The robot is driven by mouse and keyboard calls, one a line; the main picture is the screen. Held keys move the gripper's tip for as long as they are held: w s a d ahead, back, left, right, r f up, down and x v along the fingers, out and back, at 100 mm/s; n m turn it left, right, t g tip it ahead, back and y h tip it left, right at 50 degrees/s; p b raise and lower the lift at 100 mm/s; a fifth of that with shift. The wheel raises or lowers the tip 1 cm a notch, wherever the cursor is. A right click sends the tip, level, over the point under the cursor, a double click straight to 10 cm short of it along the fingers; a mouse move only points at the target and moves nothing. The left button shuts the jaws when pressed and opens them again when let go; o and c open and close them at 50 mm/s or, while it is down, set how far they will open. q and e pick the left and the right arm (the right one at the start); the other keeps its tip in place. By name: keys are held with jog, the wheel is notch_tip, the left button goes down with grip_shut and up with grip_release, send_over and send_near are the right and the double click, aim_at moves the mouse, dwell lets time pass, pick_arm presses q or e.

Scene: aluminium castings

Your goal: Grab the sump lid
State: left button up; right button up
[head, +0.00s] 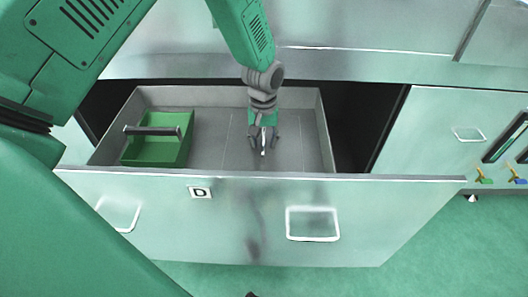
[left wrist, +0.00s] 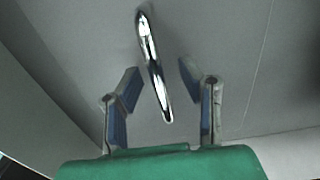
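A shiny chrome bar handle (left wrist: 152,65) stands out from a flat grey surface (left wrist: 235,60) in the left wrist view. It appears to be the sump lid's handle, but the lid's outline is not clear. My left gripper (left wrist: 160,88) is open, with its two blue-padded fingers on either side of the handle's lower end, apart from it. In the head view my left gripper (head: 263,146) points down inside the open drawer (head: 325,135), with the handle a small bright sliver between the fingers.
A green box (head: 155,152) with a dark bar handle sits at the drawer's left. The drawer front (head: 250,210), labelled D, rises in front of my gripper. Drawer floor is clear on the right. Small coloured items (head: 485,175) are at the far right.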

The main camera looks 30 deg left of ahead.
pick_arm(q)
jog(key=shift+r, duration=0.1)
grip_shut()
jog(key=shift+r, duration=0.1)
